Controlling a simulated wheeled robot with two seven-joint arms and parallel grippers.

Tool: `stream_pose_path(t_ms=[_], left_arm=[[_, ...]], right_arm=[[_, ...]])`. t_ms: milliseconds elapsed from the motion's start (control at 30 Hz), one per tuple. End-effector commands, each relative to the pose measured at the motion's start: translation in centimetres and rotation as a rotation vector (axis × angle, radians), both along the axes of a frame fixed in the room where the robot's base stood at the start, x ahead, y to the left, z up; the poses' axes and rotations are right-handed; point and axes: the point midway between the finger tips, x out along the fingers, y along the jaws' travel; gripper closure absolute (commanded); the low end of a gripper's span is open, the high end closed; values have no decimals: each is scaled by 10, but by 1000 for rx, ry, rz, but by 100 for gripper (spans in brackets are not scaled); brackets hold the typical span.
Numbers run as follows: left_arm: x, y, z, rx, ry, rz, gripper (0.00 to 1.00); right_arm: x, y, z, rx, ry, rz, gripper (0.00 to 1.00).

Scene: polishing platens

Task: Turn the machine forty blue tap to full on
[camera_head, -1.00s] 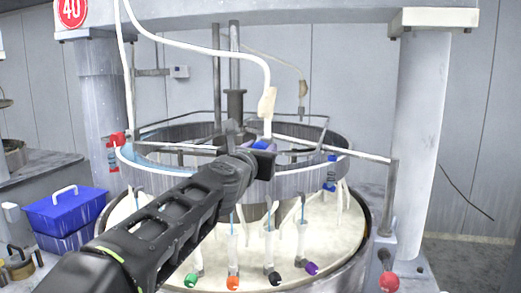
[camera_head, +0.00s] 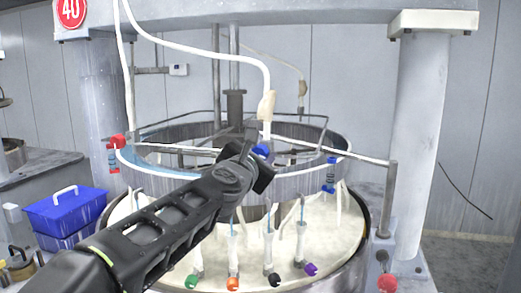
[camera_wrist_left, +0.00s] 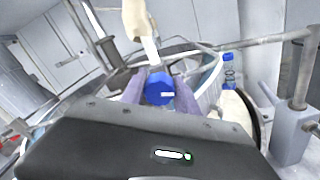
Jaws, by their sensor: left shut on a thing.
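A blue tap knob (camera_head: 262,151) sits at the front rim of the ring on the machine marked 40 (camera_head: 70,11), below a white hose. My left gripper (camera_head: 258,160) reaches it from the lower left and is shut on it. In the left wrist view the blue tap (camera_wrist_left: 159,89) lies between the two fingers, with a small white mark on its face. The gripper partly hides the tap in the head view. My right gripper is not in view.
A red tap (camera_head: 117,142) is at the ring's left and another blue fitting (camera_head: 330,175) at its right. A blue box (camera_head: 65,212) stands at the left. A metal post (camera_head: 389,198) rises at the right.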

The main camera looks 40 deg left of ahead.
Motion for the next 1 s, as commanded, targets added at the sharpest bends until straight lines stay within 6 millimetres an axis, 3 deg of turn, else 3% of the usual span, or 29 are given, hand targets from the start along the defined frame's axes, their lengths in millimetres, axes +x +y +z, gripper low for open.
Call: stream_pose_path(t_ms=[1000], left_arm=[[1,-2,-3,906,318,-3,100]], right_arm=[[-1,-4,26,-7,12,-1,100]])
